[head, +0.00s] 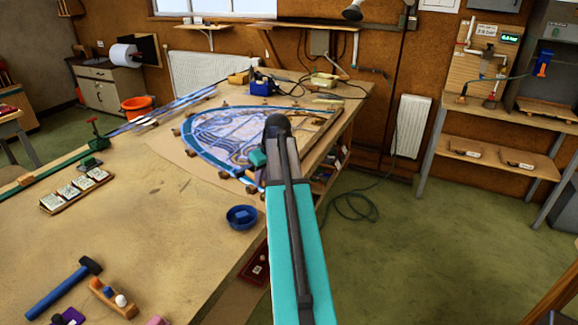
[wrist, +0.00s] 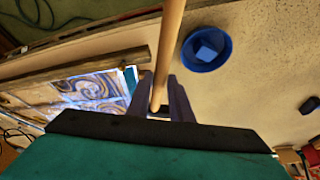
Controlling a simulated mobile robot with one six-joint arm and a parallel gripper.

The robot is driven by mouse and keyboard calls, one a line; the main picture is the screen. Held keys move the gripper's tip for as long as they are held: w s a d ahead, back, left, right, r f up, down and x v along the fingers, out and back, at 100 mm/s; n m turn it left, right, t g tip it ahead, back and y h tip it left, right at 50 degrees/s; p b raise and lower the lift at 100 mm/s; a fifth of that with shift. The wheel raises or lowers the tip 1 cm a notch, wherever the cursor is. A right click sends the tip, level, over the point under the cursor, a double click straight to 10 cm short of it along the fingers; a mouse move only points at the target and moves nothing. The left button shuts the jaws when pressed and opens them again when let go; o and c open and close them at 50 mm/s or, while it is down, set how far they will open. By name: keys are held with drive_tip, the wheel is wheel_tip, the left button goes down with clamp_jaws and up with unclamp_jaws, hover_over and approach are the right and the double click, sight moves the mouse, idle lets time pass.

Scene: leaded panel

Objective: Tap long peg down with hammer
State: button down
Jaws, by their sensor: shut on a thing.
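My gripper (wrist: 160,102) is shut on a pale wooden rod (wrist: 170,45), which runs up out of the top of the wrist view. Its far end is out of view, so I cannot tell whether it is a handle or a peg. In the head view my arm hides the gripper. A hammer with a blue handle (head: 55,292) and dark head lies on the bench at the lower left. Beside it is a small wooden block (head: 112,298) with rounded tops on it, one of them white. I cannot make out a long peg for certain.
A blue bowl (head: 242,217) stands near the bench edge; it also shows in the wrist view (wrist: 207,48) with a blue piece inside. The leaded panel (head: 220,140) lies beyond, edged by wooden strips. A tile rack (head: 75,190) stands left. The middle bench is clear.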

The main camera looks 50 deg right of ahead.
drive_tip(key=s+d+r+p, duration=0.1)
drive_tip(key=s+d+p, duration=0.1)
drive_tip(key=s+d, duration=0.3)
drive_tip(key=d, duration=0.2)
drive_tip(key=shift+s+d, duration=0.4)
drive_tip(key=shift+f+b, duration=1.1)
drive_tip(key=shift+f, duration=0.85)
drive_tip(key=shift+f+b, duration=0.75)
drive_tip(key=shift+f, duration=0.7)
drive_tip(key=shift+r, duration=0.1)
drive_tip(key=shift+r+p, duration=0.7)
drive_tip(key=shift+r, duration=0.55)
drive_tip(key=shift+f, duration=0.1)
